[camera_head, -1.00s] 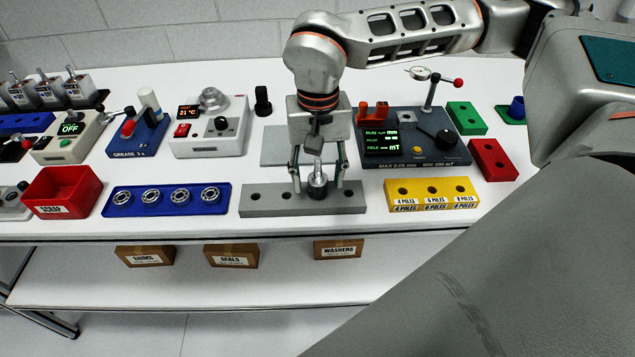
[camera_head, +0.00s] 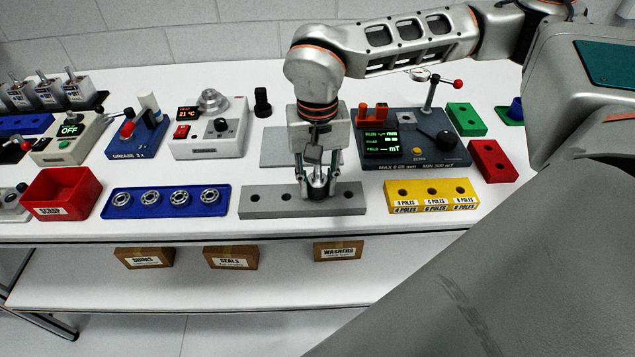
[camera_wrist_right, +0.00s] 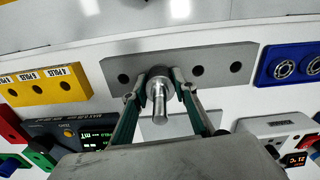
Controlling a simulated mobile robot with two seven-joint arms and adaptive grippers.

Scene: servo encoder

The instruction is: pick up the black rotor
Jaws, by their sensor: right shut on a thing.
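The black rotor (camera_head: 318,188) stands upright in the grey block with holes (camera_head: 270,201), its dark body low and its silver shaft pointing up. In the right wrist view the rotor's shaft (camera_wrist_right: 159,102) points toward the camera, with the grey block (camera_wrist_right: 222,64) behind it. My right gripper (camera_head: 318,191) has come down over the rotor from above, and its fingers are shut on the rotor's body from both sides. The right wrist view shows the fingertips (camera_wrist_right: 160,84) on either side of it. The fingers partly hide the rotor in the head view. My left gripper is not in view.
A blue tray of bearings (camera_head: 121,203) lies left of the block, and a yellow poles block (camera_head: 432,195) lies right. A dark gauge station (camera_head: 432,157) stands behind right. A red scrap bin (camera_head: 62,195) is at far left. The table's front edge is close.

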